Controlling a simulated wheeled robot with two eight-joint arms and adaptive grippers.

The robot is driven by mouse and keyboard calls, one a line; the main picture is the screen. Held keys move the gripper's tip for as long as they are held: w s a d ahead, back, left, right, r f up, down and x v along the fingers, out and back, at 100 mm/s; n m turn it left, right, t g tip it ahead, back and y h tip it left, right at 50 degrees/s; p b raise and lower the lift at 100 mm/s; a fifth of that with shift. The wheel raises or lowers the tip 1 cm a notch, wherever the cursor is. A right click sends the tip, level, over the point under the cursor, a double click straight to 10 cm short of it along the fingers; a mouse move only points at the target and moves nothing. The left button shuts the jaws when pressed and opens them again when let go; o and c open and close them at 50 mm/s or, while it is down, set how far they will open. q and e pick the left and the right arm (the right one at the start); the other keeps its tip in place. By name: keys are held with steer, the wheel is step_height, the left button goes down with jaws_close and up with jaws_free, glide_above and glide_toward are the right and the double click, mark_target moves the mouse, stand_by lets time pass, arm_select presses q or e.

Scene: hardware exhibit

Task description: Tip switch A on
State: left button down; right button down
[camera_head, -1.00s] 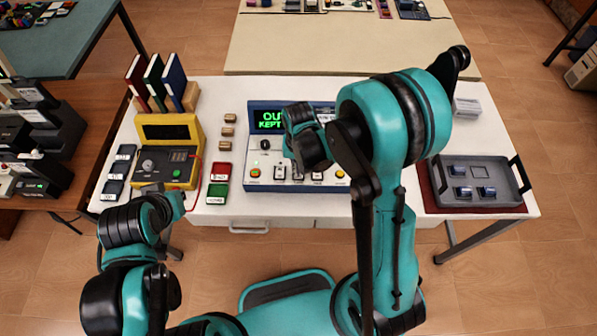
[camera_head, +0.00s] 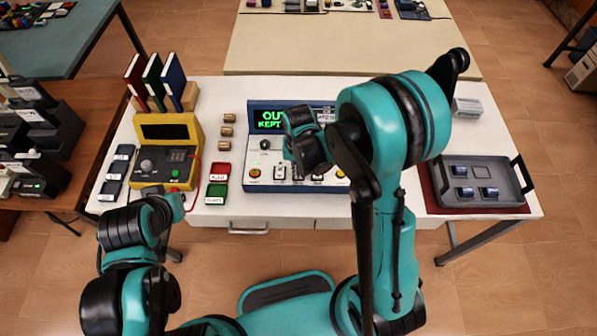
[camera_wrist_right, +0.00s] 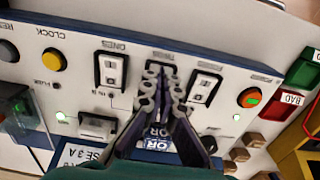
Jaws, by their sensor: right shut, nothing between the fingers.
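The blue and white switch panel (camera_head: 262,186) stands on the white table, with a lit green display (camera_head: 268,120). In the right wrist view it appears turned around, with a white rocker switch (camera_wrist_right: 203,87) beside an orange button (camera_wrist_right: 249,97) and another rocker switch (camera_wrist_right: 110,71) marked ONES. A letter A shows by a small green light; I cannot tell which rocker is switch A. My right gripper (camera_wrist_right: 165,80) is shut and empty, its tips over the middle switch between those two rockers and largely hiding it; contact is unclear. My left arm (camera_head: 140,225) is low at left; its fingers cannot be made out.
A yellow meter (camera_head: 183,129), red and green tiles (camera_head: 217,181) and small wooden blocks (camera_head: 227,131) lie left of the panel. A grey tray (camera_head: 455,204) with blue-topped pieces sits at right. Books (camera_head: 153,80) stand at the back left.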

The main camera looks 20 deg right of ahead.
steer(key=shift+r+p, duration=2.4)
steer(key=shift+r, duration=1.15)
steer(key=s+d+r+n+t+b, duration=0.3)
steer(key=s+r+t+b, duration=0.4)
steer(key=s, duration=0.3)
steer(key=shift+d+r+b, duration=0.6)
steer(key=shift+d+b, duration=0.25)
steer(key=shift+b, duration=0.05)
steer(key=shift+s, duration=0.1)
